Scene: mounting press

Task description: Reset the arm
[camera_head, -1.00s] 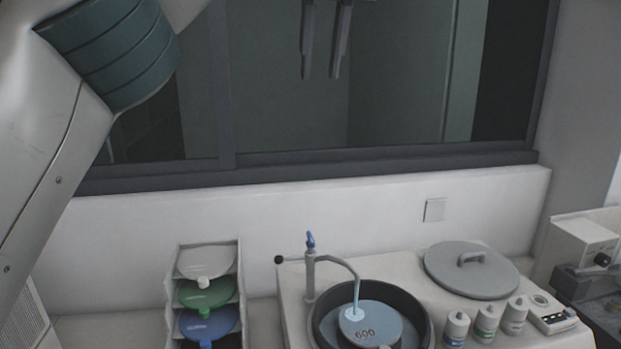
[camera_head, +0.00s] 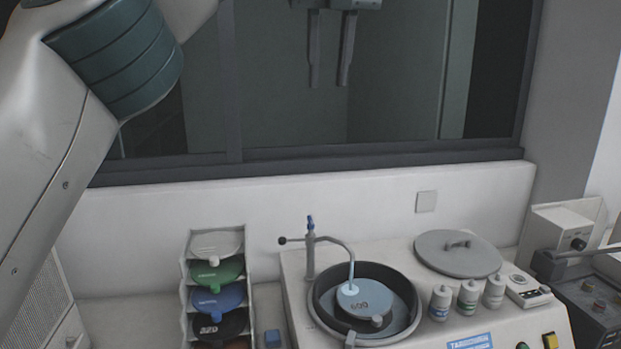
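My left gripper (camera_head: 330,52) shows at the top middle of the head view, its two dark fingers pointing down in front of the window. The fingers are apart, with nothing between them. My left arm (camera_head: 50,150) comes in from the left, large and close. The gripper is well above the bench and touches nothing. My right gripper is not in the picture.
A grinding machine (camera_head: 410,325) with a round basin (camera_head: 325,305), a disc marked 600 (camera_head: 362,300) and a tap stands below. A grey lid (camera_head: 458,254) and several bottles (camera_head: 468,298) sit on it. A rack of coloured discs (camera_head: 217,275) stands left; another machine (camera_head: 565,228) stands right.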

